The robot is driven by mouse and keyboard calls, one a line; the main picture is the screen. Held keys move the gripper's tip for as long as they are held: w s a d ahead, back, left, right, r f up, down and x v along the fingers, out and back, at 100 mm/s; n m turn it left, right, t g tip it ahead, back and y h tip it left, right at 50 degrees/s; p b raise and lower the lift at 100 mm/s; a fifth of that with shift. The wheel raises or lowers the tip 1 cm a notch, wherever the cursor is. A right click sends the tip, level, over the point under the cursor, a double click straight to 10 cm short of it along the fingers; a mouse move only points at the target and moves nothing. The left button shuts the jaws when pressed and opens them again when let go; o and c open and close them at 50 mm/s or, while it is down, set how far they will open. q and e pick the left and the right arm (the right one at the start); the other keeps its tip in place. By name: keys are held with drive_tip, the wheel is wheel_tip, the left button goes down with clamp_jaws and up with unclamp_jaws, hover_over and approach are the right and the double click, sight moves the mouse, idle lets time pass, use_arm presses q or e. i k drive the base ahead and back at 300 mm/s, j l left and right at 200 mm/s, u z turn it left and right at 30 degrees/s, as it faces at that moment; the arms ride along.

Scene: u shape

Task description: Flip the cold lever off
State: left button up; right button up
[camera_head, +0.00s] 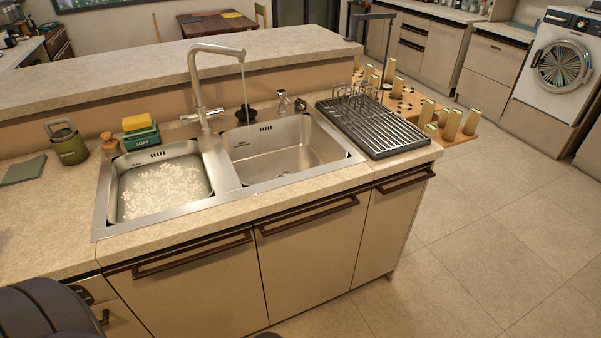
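The silver tap (196,88) stands behind the double sink (226,175), its spout turned over the right basin (290,150). A thin stream of water (244,95) runs down from the spout. Small lever handles (190,118) show at the base of the tap, low on its body. They are too small to tell which is the cold one or its exact angle. Neither of my grippers is in view.
The left basin (128,190) holds foamy water. A soap box with a yellow sponge (137,124), a green jar (68,145) and a wooden-knobbed brush (108,142) stand left. A drying rack (375,128) stands right. A raised ledge (120,80) runs behind.

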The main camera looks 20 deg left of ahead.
sight(185, 122)
drive_tip(key=u, duration=1.55)
